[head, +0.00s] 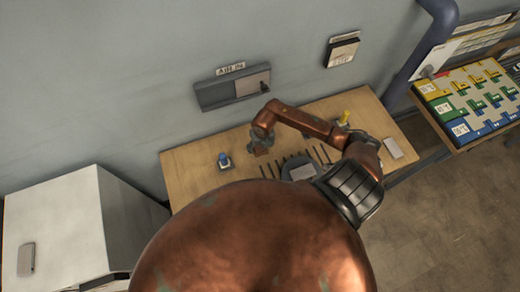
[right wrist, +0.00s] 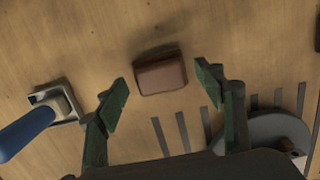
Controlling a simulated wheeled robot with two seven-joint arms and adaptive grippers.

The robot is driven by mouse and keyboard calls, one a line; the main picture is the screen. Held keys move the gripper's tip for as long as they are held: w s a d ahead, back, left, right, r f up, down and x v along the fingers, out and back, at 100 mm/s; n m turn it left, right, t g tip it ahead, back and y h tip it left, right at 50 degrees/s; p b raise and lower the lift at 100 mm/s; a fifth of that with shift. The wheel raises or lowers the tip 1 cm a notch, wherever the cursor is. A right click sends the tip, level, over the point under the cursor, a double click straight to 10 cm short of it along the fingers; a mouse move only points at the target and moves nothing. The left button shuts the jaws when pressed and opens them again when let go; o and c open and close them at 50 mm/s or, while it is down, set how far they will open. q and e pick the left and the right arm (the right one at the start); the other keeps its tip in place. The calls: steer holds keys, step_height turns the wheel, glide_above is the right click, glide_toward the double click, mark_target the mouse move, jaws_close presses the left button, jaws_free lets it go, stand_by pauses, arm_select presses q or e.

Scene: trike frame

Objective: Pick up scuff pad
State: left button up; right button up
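The scuff pad appears to be the small reddish-brown block (right wrist: 161,76) lying on the wooden table in the right wrist view. In the head view a small brown patch (head: 262,151), seemingly the same pad, shows just below my right gripper (head: 262,138). In the right wrist view my right gripper (right wrist: 162,82) is open, its green-padded fingers on either side of the pad with a gap to each. Nothing is held. I cannot tell the exact height above the table. My left gripper is not in view.
A blue-handled tool (right wrist: 42,118) sits left of the pad, and also shows in the head view (head: 224,160). Dark strips (right wrist: 183,132) and a grey round piece (right wrist: 265,135) lie to the right. A yellow item (head: 344,118) stands farther right. A wall box (head: 232,88) hangs behind the table (head: 190,172).

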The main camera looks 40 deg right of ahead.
steer(key=c, duration=1.1)
steer(key=shift+r, duration=0.1)
steer(key=shift+c, duration=0.2)
steer(key=shift+w+r, duration=0.1)
steer(key=shift+r, duration=0.55)
steer(key=s+a+r+b, duration=0.3)
steer(key=s+a+r, duration=0.5)
steer(key=s+r, duration=0.3)
steer(key=shift+a+r, duration=0.3)
steer(key=shift+a, duration=0.1)
steer(key=o, duration=0.5)
steer(key=c, duration=0.4)
